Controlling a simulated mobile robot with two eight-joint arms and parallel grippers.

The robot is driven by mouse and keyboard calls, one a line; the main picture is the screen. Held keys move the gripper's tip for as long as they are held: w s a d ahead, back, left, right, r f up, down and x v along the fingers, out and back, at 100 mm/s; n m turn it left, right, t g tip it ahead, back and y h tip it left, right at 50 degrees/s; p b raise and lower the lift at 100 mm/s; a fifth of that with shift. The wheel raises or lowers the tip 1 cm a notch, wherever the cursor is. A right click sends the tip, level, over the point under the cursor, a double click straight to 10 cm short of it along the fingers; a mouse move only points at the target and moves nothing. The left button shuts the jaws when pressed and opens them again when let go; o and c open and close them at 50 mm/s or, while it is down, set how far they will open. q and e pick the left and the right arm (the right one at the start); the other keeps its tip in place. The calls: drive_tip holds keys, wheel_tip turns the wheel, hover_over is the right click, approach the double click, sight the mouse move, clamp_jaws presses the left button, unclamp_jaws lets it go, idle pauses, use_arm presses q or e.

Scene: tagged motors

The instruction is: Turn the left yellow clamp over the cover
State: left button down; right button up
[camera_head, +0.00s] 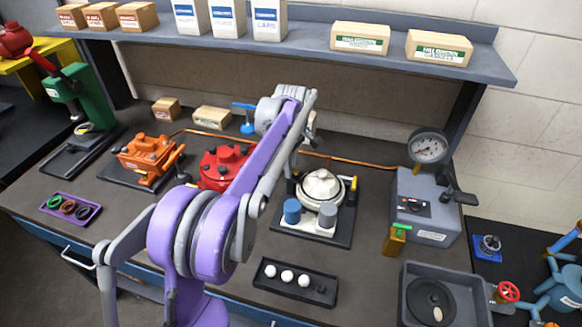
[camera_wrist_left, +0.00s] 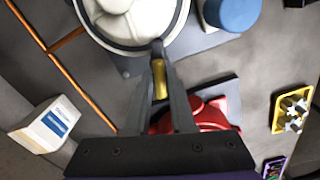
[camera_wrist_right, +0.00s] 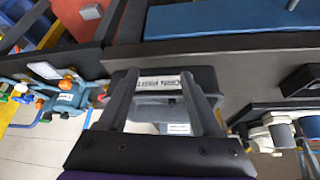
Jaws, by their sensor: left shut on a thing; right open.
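The white domed cover (camera_head: 321,186) sits on a round grey-rimmed motor body on a black base plate (camera_head: 336,238). It also shows at the top of the left wrist view (camera_wrist_left: 138,18). My left gripper (camera_wrist_left: 158,50) is shut on the left yellow clamp (camera_wrist_left: 159,82), at the rim beside the cover; my arm largely hides this spot in the head view. The right yellow clamp (camera_head: 353,184) stands at the cover's right side. My right gripper (camera_wrist_right: 160,78) is open in the right wrist view, its fingers apart and nothing held; it is not visible in the head view.
A blue cylinder (camera_head: 292,211) and a grey one stand in front of the motor. A red motor (camera_head: 222,166) is left of it. A black tray with white balls (camera_head: 295,282) lies in front. A grey gauge box (camera_head: 425,205) stands to the right.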

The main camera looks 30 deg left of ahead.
use_arm(q)
drive_tip(key=shift+n, duration=1.7)
drive_tip(key=c, duration=0.8)
unclamp_jaws()
drive_tip(key=shift+o, duration=0.2)
drive_tip(key=shift+r, duration=0.1)
wheel_tip(320, 180, up, 11)
drive_tip(key=shift+p, duration=0.4)
drive_tip(key=shift+f, duration=0.2)
